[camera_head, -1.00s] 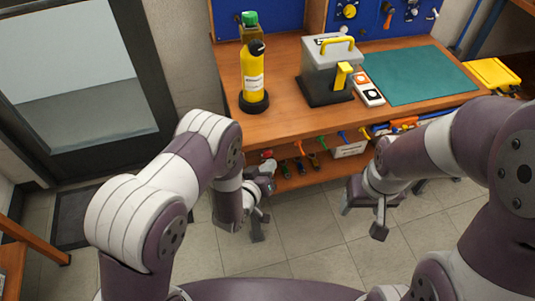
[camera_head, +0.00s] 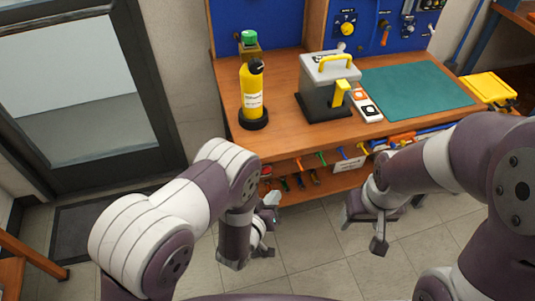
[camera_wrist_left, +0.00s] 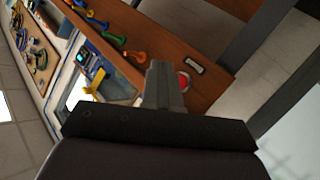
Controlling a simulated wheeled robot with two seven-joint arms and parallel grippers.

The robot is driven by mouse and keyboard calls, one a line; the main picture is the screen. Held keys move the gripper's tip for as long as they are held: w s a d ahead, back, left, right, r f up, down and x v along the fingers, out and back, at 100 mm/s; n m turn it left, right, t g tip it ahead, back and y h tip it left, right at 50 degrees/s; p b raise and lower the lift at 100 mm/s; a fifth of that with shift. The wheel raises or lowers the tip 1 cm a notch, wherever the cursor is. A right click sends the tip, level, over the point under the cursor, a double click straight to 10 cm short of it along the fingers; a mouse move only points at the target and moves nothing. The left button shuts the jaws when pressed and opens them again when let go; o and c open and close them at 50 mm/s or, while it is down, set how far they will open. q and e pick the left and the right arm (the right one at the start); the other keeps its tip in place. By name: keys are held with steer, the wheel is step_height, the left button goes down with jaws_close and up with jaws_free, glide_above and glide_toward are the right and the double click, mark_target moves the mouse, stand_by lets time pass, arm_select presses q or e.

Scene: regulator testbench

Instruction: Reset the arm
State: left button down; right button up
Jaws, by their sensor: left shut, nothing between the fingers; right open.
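My left gripper (camera_head: 264,232) hangs in front of the workbench at the left, low over the floor. It is shut and empty. In the left wrist view its fingers (camera_wrist_left: 163,85) stand together, with the bench shelf behind them. My right gripper (camera_head: 362,228) is open and empty, in front of the bench further right, its two fingers spread apart. Both arms are bent and neither gripper touches anything.
The workbench (camera_head: 290,136) carries a yellow bottle (camera_head: 252,92), a grey box with a yellow handle (camera_head: 329,72), a button box (camera_head: 366,106) and a green mat (camera_head: 415,85). Screwdrivers sit on the shelf below. A yellow bin (camera_head: 488,87) is at right. The floor between the grippers is clear.

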arm_select(q)
steer(key=s+a+f+m+g+y, duration=0.2)
steer(key=s+a+f+g+y, duration=0.1)
steer(key=s+f+g, duration=0.35)
step_height(320, 180, up, 3)
steer(key=s+a+g+y+p, duration=0.1)
steer(key=s+a+g+p, duration=0.1)
steer(key=a+g, duration=0.1)
steer(key=s+a+r+p, duration=0.1)
steer(key=a+r+p, duration=0.2)
steer(key=r, duration=0.6)
steer(key=s+a+r+n+g+y+p, duration=0.1)
steer(key=a+r, duration=0.4)
steer(key=r, duration=0.5)
steer(key=s+a+r+g+y+p, duration=0.1)
steer(key=a+r+p, duration=0.3)
steer(key=r, duration=0.5)
steer(key=shift+s+r+p, duration=0.3)
steer(key=shift+s, duration=0.6)
